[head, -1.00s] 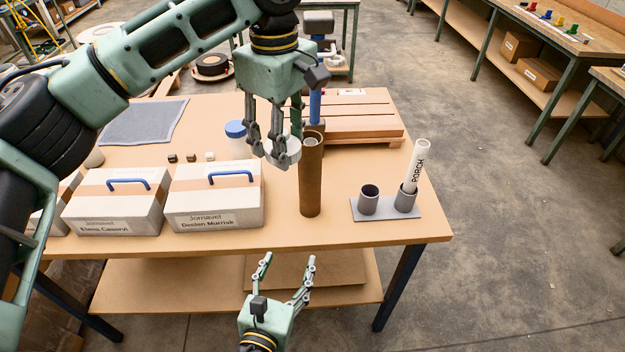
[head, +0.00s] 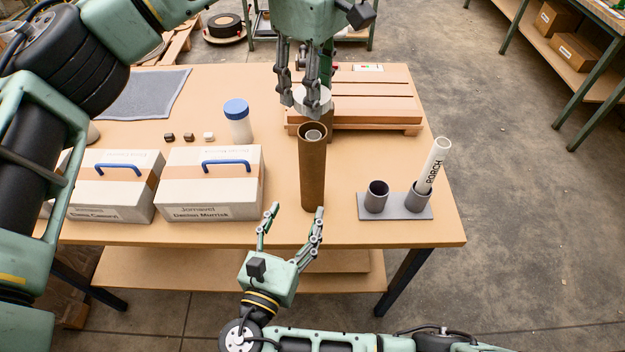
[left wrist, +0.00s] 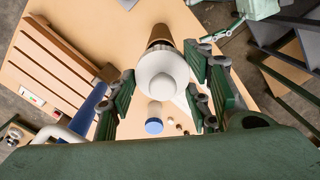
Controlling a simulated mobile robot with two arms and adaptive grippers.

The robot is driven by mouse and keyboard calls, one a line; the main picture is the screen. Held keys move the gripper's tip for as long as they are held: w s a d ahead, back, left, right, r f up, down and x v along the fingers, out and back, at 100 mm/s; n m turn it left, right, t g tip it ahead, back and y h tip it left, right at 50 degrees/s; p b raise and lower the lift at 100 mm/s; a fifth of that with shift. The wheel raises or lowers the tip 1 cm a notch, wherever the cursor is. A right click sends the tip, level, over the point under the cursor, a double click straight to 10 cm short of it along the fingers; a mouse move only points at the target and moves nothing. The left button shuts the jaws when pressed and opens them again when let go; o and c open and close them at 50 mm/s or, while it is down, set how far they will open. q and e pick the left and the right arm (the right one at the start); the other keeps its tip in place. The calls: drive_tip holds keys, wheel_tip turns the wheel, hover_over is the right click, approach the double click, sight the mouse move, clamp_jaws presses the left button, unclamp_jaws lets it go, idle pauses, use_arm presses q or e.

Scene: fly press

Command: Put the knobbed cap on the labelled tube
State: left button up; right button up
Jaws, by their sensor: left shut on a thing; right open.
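My left gripper (head: 313,108) is shut on the pale grey cap (head: 317,98), which also shows in the left wrist view (left wrist: 162,77) with a round knob facing the camera. In the head view it is just above and behind the mouth of an upright brown tube (head: 312,175); I cannot tell whether they touch. A pale hollow piece shows inside that mouth. The white tube labelled PORCH (head: 434,165) stands in the right cup of a grey two-cup holder (head: 396,213), leaning right, its top open. My right gripper (head: 298,208) is open and empty at the table's front edge.
Boxes with blue handles (head: 211,190) stand at the left. A blue-lidded jar (head: 238,124), small blocks and a grey cloth (head: 140,95) lie behind them. A slatted wooden platform (head: 375,110) is behind the brown tube. The holder's left cup (head: 377,197) is empty.

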sight(308, 187)
drive_tip(key=x, duration=1.1)
drive_tip(key=shift+w+d, duration=0.1)
drive_tip(key=shift+w, duration=0.15)
use_arm(q)
drive_tip(key=shift+w, duration=0.1)
use_arm(e)
drive_tip(key=shift+f, duration=0.1)
clamp_jaws()
use_arm(q)
drive_tip(key=shift+f, duration=2.5)
